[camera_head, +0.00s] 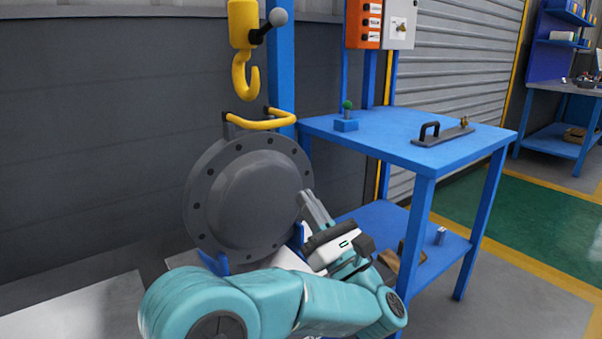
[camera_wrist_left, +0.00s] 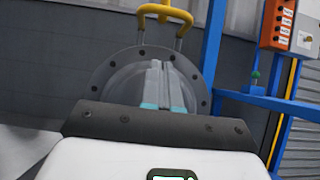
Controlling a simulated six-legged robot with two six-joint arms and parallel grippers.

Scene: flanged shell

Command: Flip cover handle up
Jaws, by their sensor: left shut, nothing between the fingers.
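The round grey flanged cover (camera_head: 255,195) stands upright, with bolt holes around its rim. Its yellow handle (camera_head: 262,122) is at the top and sticks out toward me in the head view. In the left wrist view the handle (camera_wrist_left: 163,13) rises above the flange (camera_wrist_left: 112,72). My left gripper (camera_head: 312,204) is in front of the cover's right edge, below the handle and apart from it. Its fingers (camera_wrist_left: 165,88) are shut together and hold nothing. They hide part of the cover in the wrist view. My right gripper is not in view.
A yellow crane hook (camera_head: 245,75) hangs just above the handle. A blue table (camera_head: 385,135) stands to the right, with a black-handled plate (camera_head: 442,132) and a small blue block (camera_head: 345,125) on it. A grey wall is behind the cover.

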